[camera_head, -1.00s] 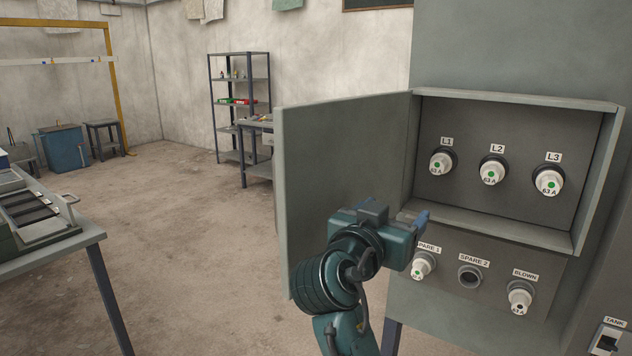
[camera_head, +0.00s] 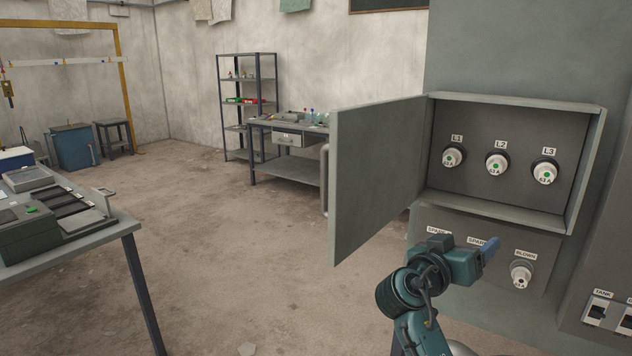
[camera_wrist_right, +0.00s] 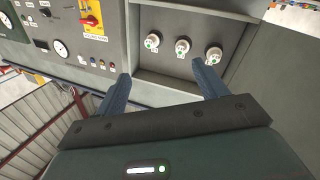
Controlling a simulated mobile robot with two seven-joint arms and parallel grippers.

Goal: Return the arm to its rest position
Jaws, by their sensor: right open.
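My right gripper (camera_head: 490,250) is in front of the lower part of the grey fuse cabinet, hiding the spare 1 and spare 2 places. In the right wrist view its two blue fingers (camera_wrist_right: 160,92) are spread apart with nothing between them. Beyond them are the three fuses of the open box: L1 (camera_head: 452,157), L2 (camera_head: 497,164) and L3 (camera_head: 545,172), white caps with green dots. The blown place (camera_head: 521,272) holds a white fuse cap. My left gripper is not in view.
The cabinet door (camera_head: 378,175) stands open to the left of the box, close above my right arm. A work table (camera_head: 90,240) with a tray is at the left. A shelf (camera_head: 247,82) and a bench (camera_head: 290,165) stand at the back. The floor between is clear.

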